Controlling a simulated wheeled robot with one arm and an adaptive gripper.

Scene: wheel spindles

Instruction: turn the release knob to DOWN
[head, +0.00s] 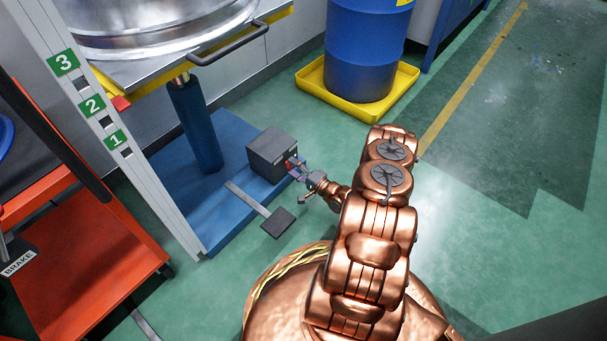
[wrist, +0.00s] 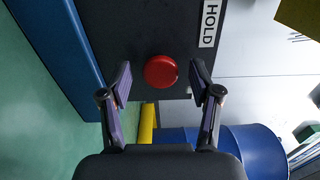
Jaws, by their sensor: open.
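The red release knob (wrist: 160,71) shows round in the wrist view, on the face of a dark grey box (wrist: 150,25). A white HOLD label (wrist: 209,23) is beside it, toward the upper right. No DOWN label and no pointer on the knob can be made out. My gripper (wrist: 161,80) is open, with one finger on each side of the knob and a gap to each. In the head view the box (head: 270,152) sits on a blue base, and my gripper (head: 298,168) is at its right face, mostly hiding the knob.
A dark foot pedal (head: 278,222) sticks out from the blue base (head: 222,128). A blue post (head: 195,125) holds up a table with a metal wheel (head: 155,25). A blue drum (head: 362,55) stands in a yellow tray (head: 398,88). An orange cart (head: 85,260) is left. Green floor is clear right.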

